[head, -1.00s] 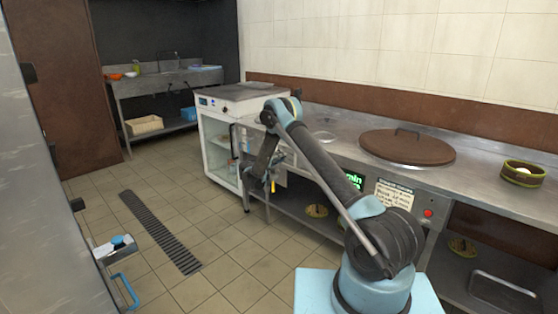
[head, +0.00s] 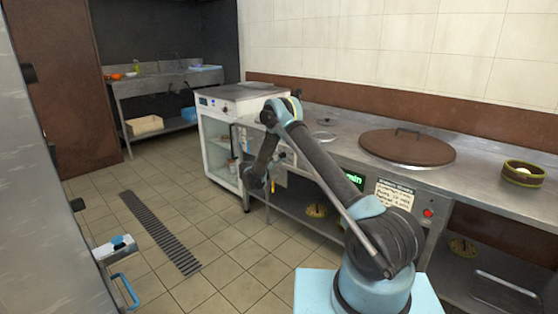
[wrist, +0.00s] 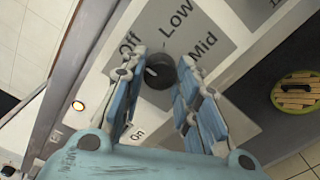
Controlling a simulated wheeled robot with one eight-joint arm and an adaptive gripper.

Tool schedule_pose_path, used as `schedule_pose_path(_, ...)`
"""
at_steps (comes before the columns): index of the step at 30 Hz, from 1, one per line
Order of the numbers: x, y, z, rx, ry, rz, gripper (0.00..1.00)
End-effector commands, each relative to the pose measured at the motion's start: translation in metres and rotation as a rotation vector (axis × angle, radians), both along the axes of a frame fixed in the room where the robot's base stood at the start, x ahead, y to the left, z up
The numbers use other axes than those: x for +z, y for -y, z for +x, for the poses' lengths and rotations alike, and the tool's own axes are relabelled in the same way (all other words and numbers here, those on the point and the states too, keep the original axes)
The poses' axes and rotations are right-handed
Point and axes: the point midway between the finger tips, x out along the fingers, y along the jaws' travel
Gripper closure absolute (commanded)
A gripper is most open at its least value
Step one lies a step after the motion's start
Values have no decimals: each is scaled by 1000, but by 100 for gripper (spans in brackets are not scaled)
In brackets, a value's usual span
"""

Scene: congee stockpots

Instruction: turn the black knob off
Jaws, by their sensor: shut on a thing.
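The black knob (wrist: 158,72) sits on a grey label plate between my gripper's fingers in the wrist view. In the head view my gripper (head: 266,178) is at the counter's front, and the knob is hidden there behind my arm.
A brown round lid (head: 407,147) and a green bowl (head: 523,173) are on the steel counter. A red button (head: 428,213) is on its front. The tiled floor (head: 215,235) left of the arm is clear.

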Motion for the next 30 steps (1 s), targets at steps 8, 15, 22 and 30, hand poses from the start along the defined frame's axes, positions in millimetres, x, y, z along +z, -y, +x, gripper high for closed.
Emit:
schedule_pose_path(8, -1, 0, 0, 0, -52, -62, 94)
schedule_pose_path(15, -1, 1, 0, -1, -61, -73, 94)
schedule_pose_path(22, -1, 1, 0, -2, -60, -74, 94)
schedule_pose_path(30, 0, 1, 0, -2, -59, -74, 50)
